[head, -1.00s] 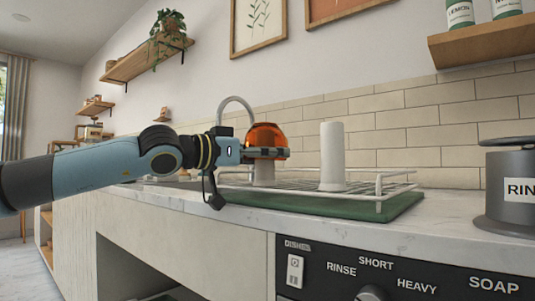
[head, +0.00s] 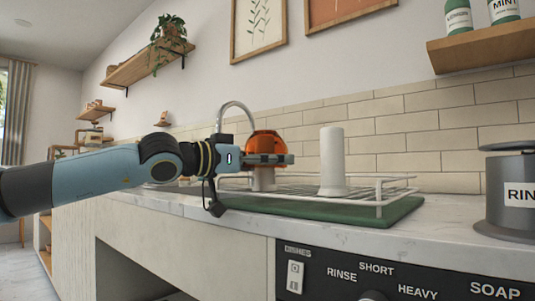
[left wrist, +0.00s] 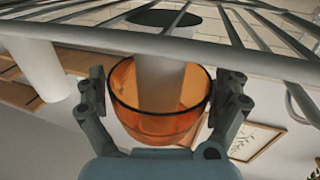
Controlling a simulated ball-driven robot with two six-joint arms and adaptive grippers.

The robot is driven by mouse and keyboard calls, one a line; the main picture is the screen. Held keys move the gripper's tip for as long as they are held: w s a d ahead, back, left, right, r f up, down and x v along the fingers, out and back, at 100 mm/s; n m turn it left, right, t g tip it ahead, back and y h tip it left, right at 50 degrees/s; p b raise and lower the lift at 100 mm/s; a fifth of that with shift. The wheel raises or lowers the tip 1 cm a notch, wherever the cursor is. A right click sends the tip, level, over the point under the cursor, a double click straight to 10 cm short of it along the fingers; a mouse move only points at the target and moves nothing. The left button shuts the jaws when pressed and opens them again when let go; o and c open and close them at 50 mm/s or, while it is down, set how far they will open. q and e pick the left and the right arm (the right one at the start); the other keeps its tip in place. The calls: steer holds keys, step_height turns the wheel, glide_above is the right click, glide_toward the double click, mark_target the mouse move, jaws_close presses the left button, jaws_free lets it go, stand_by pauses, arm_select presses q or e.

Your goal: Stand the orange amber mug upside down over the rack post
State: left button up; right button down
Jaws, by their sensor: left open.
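The orange amber mug (head: 264,142) is upside down over the left white rack post (head: 264,181). In the left wrist view the post (left wrist: 160,78) runs into the open mouth of the mug (left wrist: 158,124). The mug looks slightly tilted in the head view. My left gripper (head: 288,160) is open, with one finger on each side of the mug; the left wrist view shows both fingers (left wrist: 164,95) close to its wall. Whether they touch it is unclear. The mug's handle is not clearly visible. My right gripper is not in view.
A second, bare white post (head: 332,162) stands to the right on the white wire rack (head: 379,190). The rack sits on a green mat (head: 390,212) on the marble counter (head: 440,232). A curved faucet (head: 237,104) is behind the mug. A grey canister (head: 508,190) stands at right.

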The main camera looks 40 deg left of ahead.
arm_select(q)
step_height(320, 180, up, 10)
steer(key=shift+f, duration=0.1)
stand_by(0.4)
